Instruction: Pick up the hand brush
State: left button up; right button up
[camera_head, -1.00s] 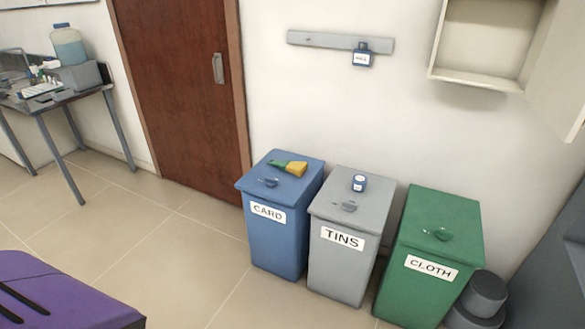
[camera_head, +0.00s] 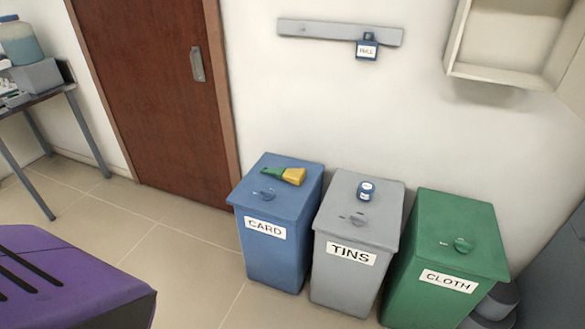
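The hand brush (camera_head: 285,175) lies flat on the lid of the blue bin labelled CARD (camera_head: 273,227). It has a green handle pointing left and a yellow brush part on the right. It lies behind the lid's knob. Neither of my grippers is in view.
A grey TINS bin (camera_head: 352,242) with a small blue-and-white container (camera_head: 366,191) on its lid and a green CLOTH bin (camera_head: 448,262) stand right of the blue bin. A purple-topped object (camera_head: 70,280) is at lower left. A wooden door (camera_head: 150,90) is behind. Floor (camera_head: 185,255) between is clear.

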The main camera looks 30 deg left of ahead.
aim_at(295, 177)
jog(key=i+j+z, duration=0.2)
jog(key=j, duration=0.55)
jog(key=i+j+z, duration=0.15)
jog(key=i+j, duration=0.15)
jog(key=j, duration=0.45)
jog(key=i+j+z, duration=0.2)
jog(key=j, duration=0.6)
jog(key=i+j+z, duration=0.15)
jog(key=j, duration=0.65)
jog(key=j+z, duration=0.2)
jog(key=j, duration=0.6)
